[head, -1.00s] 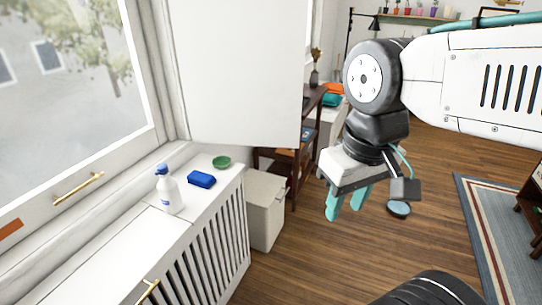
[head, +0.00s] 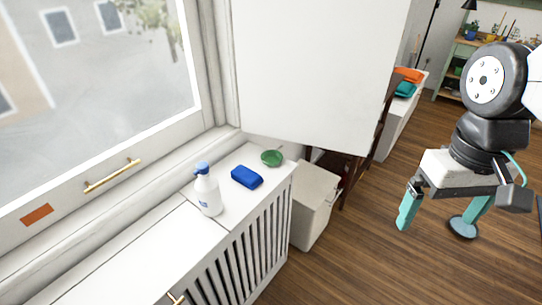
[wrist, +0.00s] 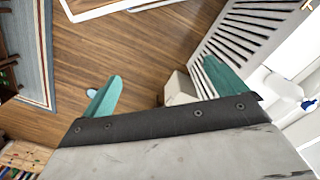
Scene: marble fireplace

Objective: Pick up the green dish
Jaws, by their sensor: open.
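A small round green dish (head: 271,158) sits on the white radiator cover (head: 158,258) under the window, near the cover's far right corner in the head view. My gripper (head: 437,214) is open and empty, over the wooden floor to the right of the dish and well apart from it. In the wrist view its two teal fingers are spread wide, with nothing between them at the gripper (wrist: 165,88). I cannot make out the dish in the wrist view.
A blue block-like item (head: 247,177) and a white spray bottle (head: 207,190) with a blue top stand close to the dish. A white bin (head: 313,207) stands against the cover's end. A large white panel (head: 318,70) hangs behind the dish. The floor (head: 370,255) is clear.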

